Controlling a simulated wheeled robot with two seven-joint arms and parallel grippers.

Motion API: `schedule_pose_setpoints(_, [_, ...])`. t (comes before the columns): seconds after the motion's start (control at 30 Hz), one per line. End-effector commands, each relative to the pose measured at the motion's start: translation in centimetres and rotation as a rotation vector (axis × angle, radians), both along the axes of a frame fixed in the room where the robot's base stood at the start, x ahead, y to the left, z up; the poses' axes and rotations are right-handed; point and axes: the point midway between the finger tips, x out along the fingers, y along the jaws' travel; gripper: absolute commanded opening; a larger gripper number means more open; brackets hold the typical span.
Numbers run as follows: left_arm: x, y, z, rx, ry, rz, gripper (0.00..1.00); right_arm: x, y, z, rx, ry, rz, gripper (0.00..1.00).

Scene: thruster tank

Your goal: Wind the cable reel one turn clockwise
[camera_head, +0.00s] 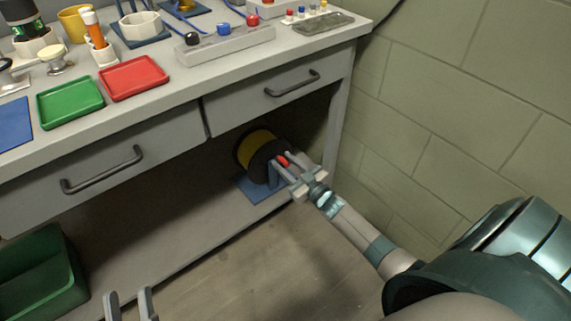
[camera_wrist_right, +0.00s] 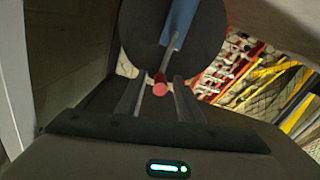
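The cable reel (camera_head: 248,149), with yellow cable and a dark round flange, sits on a blue stand (camera_head: 252,190) on the low shelf under the bench. The dark flange (camera_wrist_right: 208,30) also shows in the right wrist view, with a grey crank arm and a red crank knob (camera_wrist_right: 159,87). My right gripper (camera_head: 283,163) reaches in under the drawer. Its two fingers are apart, one on each side of the red knob, with a small gap visible on both sides. My left gripper (camera_head: 130,302) is open and empty at the bottom edge, far from the reel.
The bench top holds a green tray (camera_head: 70,103), a red tray (camera_head: 134,78) and several small items. Drawers with handles (camera_head: 293,84) hang just above the reel. A green bin (camera_head: 40,275) stands at lower left. A block wall is close on the right.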

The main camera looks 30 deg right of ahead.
Motion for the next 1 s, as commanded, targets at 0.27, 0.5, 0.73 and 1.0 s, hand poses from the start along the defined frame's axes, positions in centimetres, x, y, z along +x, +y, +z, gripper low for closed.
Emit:
schedule_pose_setpoints(0.27, [0.0,0.0,0.0,0.0,0.0,0.0,0.31,0.0,0.0,0.0,0.0,0.0,0.0,0.2])
schedule_pose_setpoints(0.5, [0.0,0.0,0.0,0.0,0.001,0.0,0.31,0.0,0.0,0.0,0.001,0.0,0.0,0.0])
schedule_pose_setpoints(0.73, [0.1,0.0,-0.1,0.004,0.008,-0.001,0.31,0.0,-0.1,0.0,0.02,0.002,0.0,0.0])
schedule_pose_setpoints(1.0, [1.1,-0.1,-1.2,0.031,0.081,-0.001,0.31,0.1,-0.9,0.1,0.124,0.01,0.001,0.0])
